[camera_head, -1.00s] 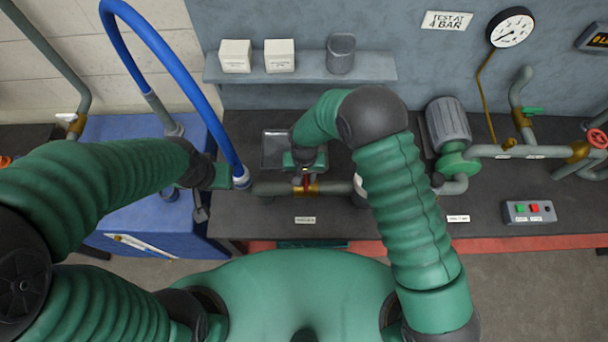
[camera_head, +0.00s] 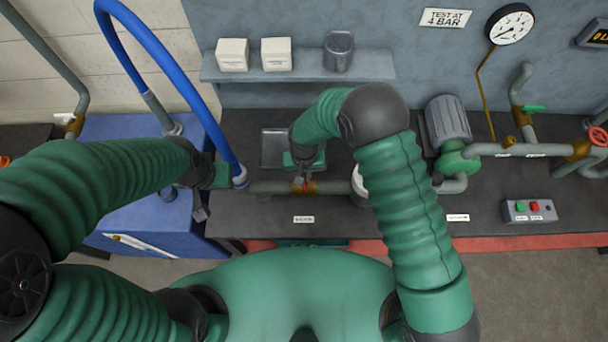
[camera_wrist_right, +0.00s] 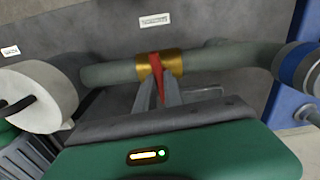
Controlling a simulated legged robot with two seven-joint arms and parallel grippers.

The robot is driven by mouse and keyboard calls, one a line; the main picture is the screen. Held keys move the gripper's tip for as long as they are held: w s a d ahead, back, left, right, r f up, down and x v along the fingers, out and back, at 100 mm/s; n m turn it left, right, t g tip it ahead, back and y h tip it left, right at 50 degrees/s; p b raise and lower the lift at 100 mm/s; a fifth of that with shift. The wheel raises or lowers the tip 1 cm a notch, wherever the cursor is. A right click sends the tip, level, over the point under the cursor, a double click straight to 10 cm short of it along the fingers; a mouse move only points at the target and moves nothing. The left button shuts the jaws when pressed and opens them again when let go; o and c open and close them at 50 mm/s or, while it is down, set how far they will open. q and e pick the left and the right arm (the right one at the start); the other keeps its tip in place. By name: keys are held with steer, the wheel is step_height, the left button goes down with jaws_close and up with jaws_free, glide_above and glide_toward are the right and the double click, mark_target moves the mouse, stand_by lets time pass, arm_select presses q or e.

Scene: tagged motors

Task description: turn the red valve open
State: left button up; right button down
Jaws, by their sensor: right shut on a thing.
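The red valve handle (camera_head: 299,183) sits on a brass valve body (camera_head: 311,188) in the grey pipe on the bench. My right gripper (camera_head: 303,179) comes down from behind onto the handle. In the right wrist view, its two fingers (camera_wrist_right: 160,92) are shut around the red handle (camera_wrist_right: 156,66), in front of the brass body (camera_wrist_right: 174,64). The handle lies mostly across the pipe, slightly tilted. My left gripper (camera_head: 231,178) is at the coupling (camera_head: 241,178) on the end of the blue hose. Its fingers are too hidden to tell whether they hold it.
The blue hose (camera_head: 169,60) arches up over the blue cabinet (camera_head: 130,139). A motor with a green pump (camera_head: 455,160), a button box (camera_head: 529,211) and a gauge (camera_head: 511,24) are at the right. A shelf (camera_head: 300,67) is on the wall.

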steer(key=n+b, duration=0.1)
steer(key=n, duration=0.2)
steer(key=shift+f+n+b, duration=0.1)
steer(key=shift+n+b, duration=0.25)
steer(key=shift+n, duration=0.05)
steer(key=n+b, duration=0.1)
steer(key=n, duration=0.4)
steer(key=shift+n, duration=0.3)
steer(key=n, duration=0.3)
steer(key=shift+n, duration=2.2)
steer(key=shift+w+a+r, duration=0.1)
steer(key=shift+r, duration=0.1)
steer(key=c, duration=1.5)
jaws_free()
steer(key=shift+f, duration=0.1)
steer(key=shift+o, duration=0.2)
step_height(320, 180, up, 17)
steer(key=b, duration=0.3)
